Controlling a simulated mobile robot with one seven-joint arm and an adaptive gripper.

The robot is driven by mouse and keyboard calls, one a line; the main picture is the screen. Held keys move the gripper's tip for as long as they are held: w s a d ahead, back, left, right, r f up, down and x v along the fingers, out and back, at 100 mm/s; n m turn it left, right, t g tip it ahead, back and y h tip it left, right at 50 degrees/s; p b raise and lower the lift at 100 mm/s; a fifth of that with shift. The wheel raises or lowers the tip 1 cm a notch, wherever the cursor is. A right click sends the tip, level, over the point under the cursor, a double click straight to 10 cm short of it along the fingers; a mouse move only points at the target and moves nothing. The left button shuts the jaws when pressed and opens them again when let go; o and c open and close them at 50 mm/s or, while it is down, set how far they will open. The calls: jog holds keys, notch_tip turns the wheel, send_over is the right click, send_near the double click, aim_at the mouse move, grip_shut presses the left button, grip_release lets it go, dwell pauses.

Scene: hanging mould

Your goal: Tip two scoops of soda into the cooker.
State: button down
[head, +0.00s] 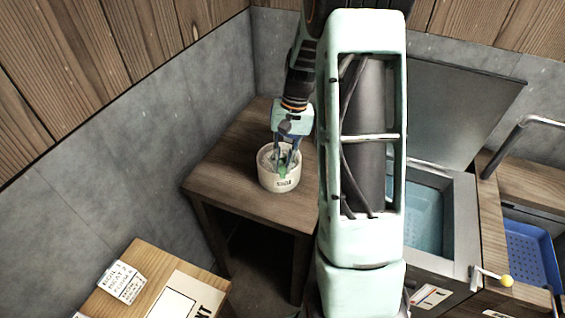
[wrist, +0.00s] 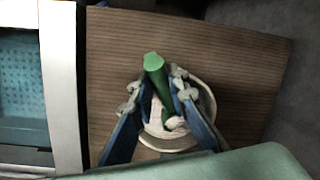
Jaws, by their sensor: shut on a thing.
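A white tub (head: 279,179) with a small label stands on the wooden side table; in the wrist view the tub (wrist: 206,100) holds pale powder (wrist: 160,131). My gripper (head: 286,158) points down into the tub. It is shut on the green handle of a scoop (wrist: 155,68), which also shows as a bit of green in the head view (head: 282,169). The scoop's bowl is mostly hidden in or against the powder.
The side table (head: 236,185) has bare wood around the tub. A raised lid (head: 455,105) stands behind the cooker. A lower bench (head: 150,262) holds cards.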

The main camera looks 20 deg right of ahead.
dwell(0.3)
jog(key=shift+s+a+r+p+v, duration=0.15)
jog(key=shift+a+p+v, duration=0.15)
jog(key=shift+p+v, duration=1)
jog(key=shift+s+a+p+v, duration=0.1)
jog(key=shift+a+p+v, duration=0.2)
jog(key=shift+p+v, duration=0.95)
jog(key=shift+s+a+r+p+v, duration=0.25)
jog(key=shift+p+v, duration=0.4)
jog(key=shift+v, duration=1.25)
jog(key=shift+w+f, duration=0.1)
jog(key=shift+f, duration=0.1)
jog(key=shift+a+f, duration=0.1)
